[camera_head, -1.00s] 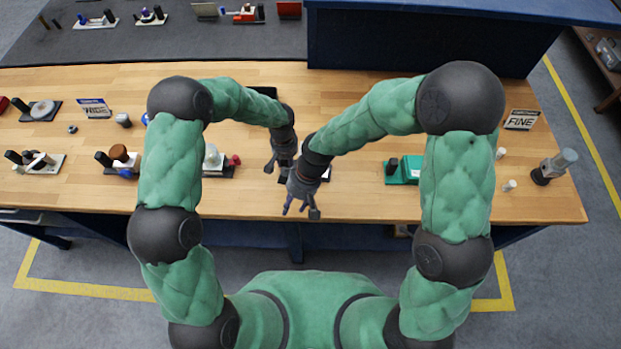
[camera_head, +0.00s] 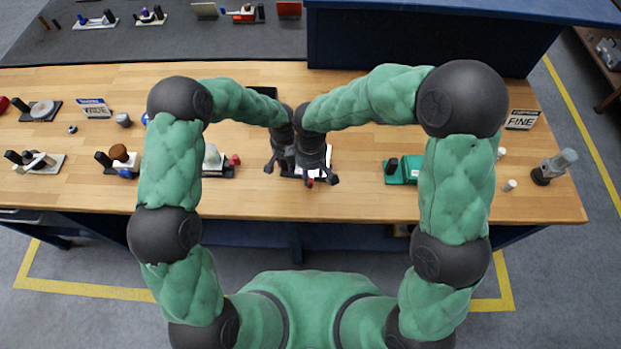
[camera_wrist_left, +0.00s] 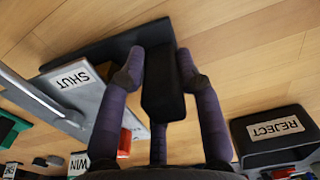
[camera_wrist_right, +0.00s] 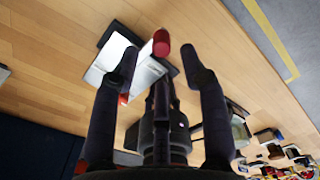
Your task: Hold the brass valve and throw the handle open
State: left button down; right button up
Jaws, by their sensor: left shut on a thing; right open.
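A fixture with a pale plate (camera_wrist_left: 85,105) and a black base (camera_wrist_left: 105,45) lies in front of me; the plate bears a SHUT label (camera_wrist_left: 74,77). My left gripper (camera_head: 280,168) is shut on a black upright block (camera_wrist_left: 162,85) at the base's edge. In the right wrist view, a red cylinder (camera_wrist_right: 161,42) stands out at the plate's end, between the fingertips of my open right gripper (camera_wrist_right: 160,65). In the head view my right gripper (camera_head: 318,180) is over the fixture, right beside the left one.
A black REJECT box (camera_wrist_left: 275,137) is close to my left gripper. A green device (camera_head: 405,170) and a FINE sign (camera_head: 522,119) are to the right. Several other fixtures stand at left, the closest with a red knob (camera_head: 234,160). The wooden table (camera_head: 350,200) has bare room between them.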

aim_at(310, 180)
jog(key=shift+f, duration=2.55)
grip_shut()
